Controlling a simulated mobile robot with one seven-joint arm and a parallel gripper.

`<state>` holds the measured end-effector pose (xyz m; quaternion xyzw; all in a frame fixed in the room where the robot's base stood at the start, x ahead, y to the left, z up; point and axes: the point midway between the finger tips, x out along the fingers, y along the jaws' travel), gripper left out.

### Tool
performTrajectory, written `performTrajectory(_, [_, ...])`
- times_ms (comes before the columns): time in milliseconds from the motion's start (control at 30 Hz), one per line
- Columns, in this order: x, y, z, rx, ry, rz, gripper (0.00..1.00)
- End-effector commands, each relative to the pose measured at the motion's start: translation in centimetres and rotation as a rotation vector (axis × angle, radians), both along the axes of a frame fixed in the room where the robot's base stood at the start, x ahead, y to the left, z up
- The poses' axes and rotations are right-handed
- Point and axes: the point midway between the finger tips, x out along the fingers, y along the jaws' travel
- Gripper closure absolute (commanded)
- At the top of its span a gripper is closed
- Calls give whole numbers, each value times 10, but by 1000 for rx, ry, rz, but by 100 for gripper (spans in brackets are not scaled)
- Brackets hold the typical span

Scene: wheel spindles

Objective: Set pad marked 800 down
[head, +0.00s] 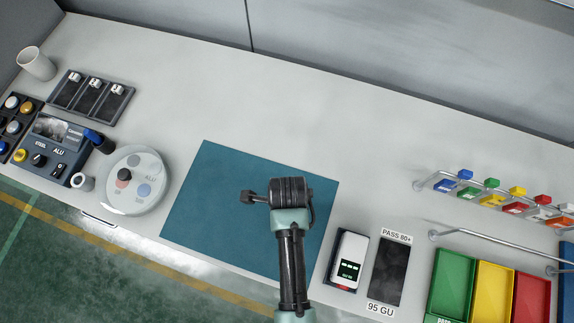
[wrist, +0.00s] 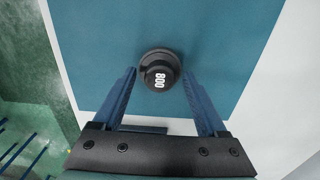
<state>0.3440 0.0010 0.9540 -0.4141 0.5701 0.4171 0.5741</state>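The pad marked 800 (wrist: 159,78) is a round black disc with a knob and white digits on top. In the wrist view it appears to rest flat on the teal mat (wrist: 205,35). My gripper (wrist: 159,73) is open, with one blue finger on each side of the pad and a small gap showing at both sides. In the head view my arm reaches over the teal mat (head: 215,190), and its black wrist hides the pad and the fingers.
Left of the mat stand a round tray (head: 152,170) with coloured discs, a control box (head: 57,150), a three-slot black rack (head: 92,97) and a cup (head: 36,63). Right are a white meter (head: 349,258), a black plate (head: 389,271) and coloured bins (head: 453,285). The table behind the mat is clear.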

Motion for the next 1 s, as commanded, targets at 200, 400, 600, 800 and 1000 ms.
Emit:
performTrajectory(200, [0, 0, 2, 0, 0, 0, 25])
performTrajectory(400, [1, 0, 23, 0, -4, 0, 25])
performTrajectory(600, [1, -1, 64, 1, -4, -1, 25])
performTrajectory(800, [1, 0, 103, 2, -5, 0, 25])
performTrajectory(1000, [3, 0, 123, 2, -11, 7, 25])
